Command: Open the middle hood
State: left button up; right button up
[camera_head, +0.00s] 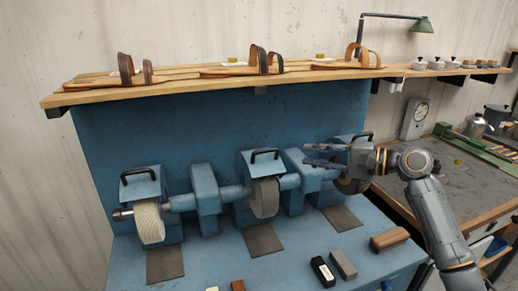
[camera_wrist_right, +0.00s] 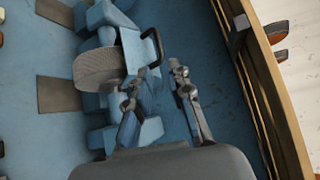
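The middle hood (camera_head: 248,163) is a blue cover with a black handle (camera_head: 265,153) on top. It sits down over the back and top of the middle grey wheel (camera_head: 265,197). My right gripper (camera_head: 305,154) is open and empty, to the right of this hood at about handle height, fingers pointing left towards it and apart from it. In the right wrist view the gripper's open fingers (camera_wrist_right: 155,82) point at a hood (camera_wrist_right: 137,55) with a black handle (camera_wrist_right: 154,46), over a grey wheel (camera_wrist_right: 97,68); it appears to be the middle one. My left gripper is not in view.
A left hood (camera_head: 141,184) covers a pale wheel (camera_head: 149,223); the right hood is partly hidden behind my right gripper. A wooden shelf (camera_head: 215,85) with sandals hangs above. Brushes and blocks (camera_head: 343,264) lie on the bench front.

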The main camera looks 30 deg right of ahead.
aim_at(270, 151)
jog(key=p+x, duration=0.4)
jog(key=x, duration=0.7)
jog(key=shift+w+a+f, duration=0.15)
jog(key=shift+w+a, duration=0.15)
jog(key=shift+w, duration=0.25)
jog(key=shift+w+a+f, duration=0.1)
jog(key=shift+w, duration=0.1)
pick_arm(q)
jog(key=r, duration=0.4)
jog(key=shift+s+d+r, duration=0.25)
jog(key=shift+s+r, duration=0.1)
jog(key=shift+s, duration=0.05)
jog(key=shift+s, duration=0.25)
pick_arm(e)
grip_shut()
